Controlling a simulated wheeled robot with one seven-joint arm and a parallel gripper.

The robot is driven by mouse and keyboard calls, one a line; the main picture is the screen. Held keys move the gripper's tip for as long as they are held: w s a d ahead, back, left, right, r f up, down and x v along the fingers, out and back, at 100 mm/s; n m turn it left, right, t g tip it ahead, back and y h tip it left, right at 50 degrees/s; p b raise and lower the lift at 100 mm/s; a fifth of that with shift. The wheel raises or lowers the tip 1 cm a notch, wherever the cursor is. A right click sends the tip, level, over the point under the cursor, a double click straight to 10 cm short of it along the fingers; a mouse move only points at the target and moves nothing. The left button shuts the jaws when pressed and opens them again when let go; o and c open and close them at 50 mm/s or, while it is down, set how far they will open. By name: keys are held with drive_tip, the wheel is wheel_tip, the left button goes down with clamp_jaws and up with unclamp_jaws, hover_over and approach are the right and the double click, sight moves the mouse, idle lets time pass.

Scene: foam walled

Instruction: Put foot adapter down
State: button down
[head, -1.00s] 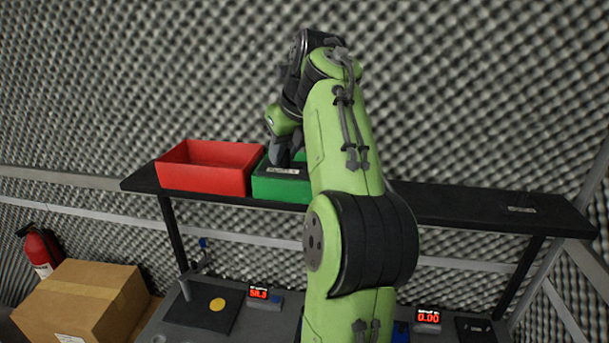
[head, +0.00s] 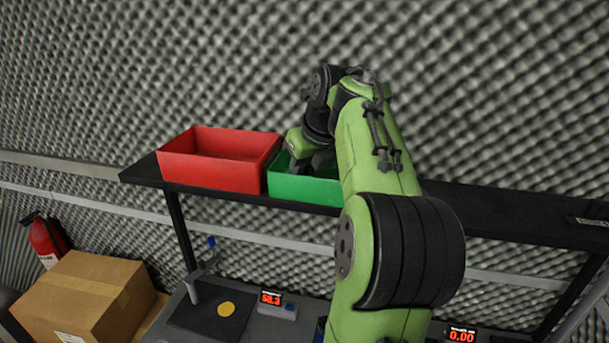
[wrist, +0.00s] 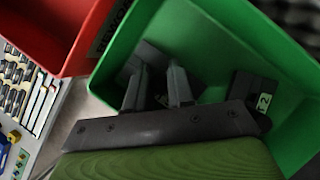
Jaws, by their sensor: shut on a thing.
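The green bin (head: 310,189) stands on the dark shelf, right of the red bin. My gripper (head: 320,163) reaches down into it, its tips hidden by the bin and arm in the head view. In the wrist view my gripper (wrist: 157,90) is inside the green bin (wrist: 215,35), its two fingers shut on a dark piece, which I take as the foot adapter (wrist: 155,57). The piece blends with the dark fingers, and whether it touches the bin floor is unclear. A black part with a pale label marked "2" (wrist: 263,101) shows in the bin beside the right finger.
The red bin (head: 222,163) stands close on the left and looks empty from here. The dark shelf (head: 490,212) is mostly clear to the right. Below are a bench with lit displays (head: 271,299), a cardboard box (head: 85,295) and a fire extinguisher (head: 44,240).

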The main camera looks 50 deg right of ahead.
drive_tip(key=shift+s+a, duration=0.15)
drive_tip(key=c, duration=1.3)
unclamp_jaws()
drive_tip(key=shift+f, duration=0.1)
drive_tip(key=shift+o, duration=0.2)
drive_tip(key=p+v, duration=0.1)
drive_tip(key=v, duration=1.1)
drive_tip(key=shift+r+p, duration=0.2)
drive_tip(key=shift+p, duration=0.15)
